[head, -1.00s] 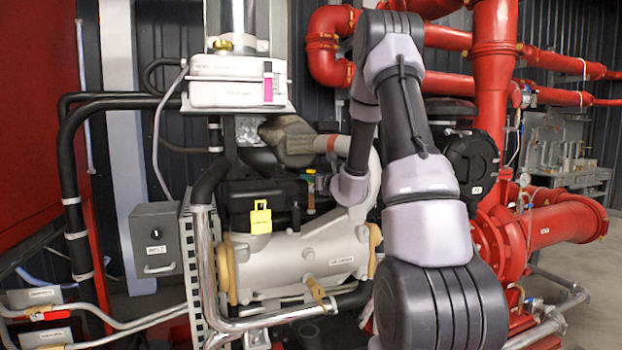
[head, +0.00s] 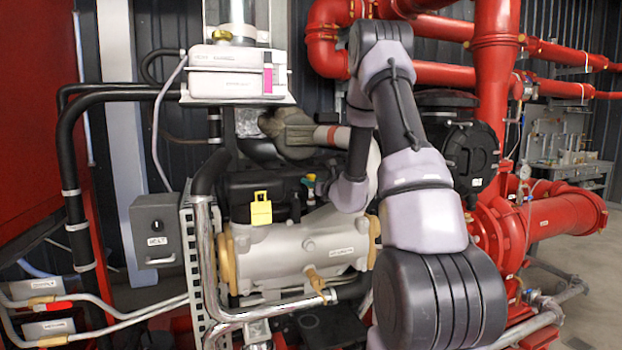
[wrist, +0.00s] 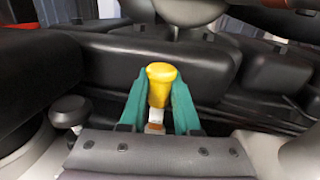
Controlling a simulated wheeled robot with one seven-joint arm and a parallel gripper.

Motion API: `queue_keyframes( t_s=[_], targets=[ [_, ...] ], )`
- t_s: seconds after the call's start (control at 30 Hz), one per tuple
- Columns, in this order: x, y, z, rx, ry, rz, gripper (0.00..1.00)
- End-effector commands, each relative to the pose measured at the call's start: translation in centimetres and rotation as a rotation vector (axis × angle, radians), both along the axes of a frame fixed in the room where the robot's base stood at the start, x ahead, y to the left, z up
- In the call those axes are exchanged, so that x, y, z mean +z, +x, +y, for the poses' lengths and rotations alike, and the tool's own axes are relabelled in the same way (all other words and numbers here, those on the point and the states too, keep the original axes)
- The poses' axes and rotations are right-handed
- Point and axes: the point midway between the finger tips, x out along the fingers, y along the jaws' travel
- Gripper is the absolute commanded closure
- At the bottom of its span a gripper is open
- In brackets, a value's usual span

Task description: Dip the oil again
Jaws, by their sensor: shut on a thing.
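The dipstick's yellow handle (wrist: 160,84) stands between the green fingers of my gripper (wrist: 159,100) in the wrist view, and the gripper is shut on it. A pale, brownish piece shows just below the handle. Most of the stick is hidden, so I cannot tell how deep it sits in its tube. In the head view my gripper (head: 310,182) is small, beside the black engine cover, with a little green and yellow showing.
A yellow tag-like part (head: 261,210) stands left of my gripper. A white box (head: 238,75) is above, and a chrome pipe (head: 205,265) runs at the front left. Red pipes (head: 493,110) stand close on the right. A grey switch box (head: 155,228) is at the left.

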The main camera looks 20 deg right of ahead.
Motion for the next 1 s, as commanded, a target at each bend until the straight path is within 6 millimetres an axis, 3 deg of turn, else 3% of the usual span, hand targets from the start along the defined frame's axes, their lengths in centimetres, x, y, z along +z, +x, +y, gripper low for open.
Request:
queue_keyframes(
  t_s=[0.1, 0.13, 0.2, 0.57, 0.67, 1.0],
  targets=[
    [0.1, 0.0, -0.1, -0.001, -0.002, 0.0, 1.0],
    [0.1, 0.0, -0.1, -0.001, -0.002, 0.0, 0.58],
    [0.1, 0.0, -0.1, -0.001, -0.002, -0.001, 0.4],
    [0.1, -0.4, -0.1, -0.001, -0.001, -0.001, 0.4],
    [0.1, -1.5, -0.3, -0.001, 0.0, 0.001, 0.4],
    [0.1, -8.1, -1.3, -0.002, 0.001, 0.0, 0.4]
  ],
)
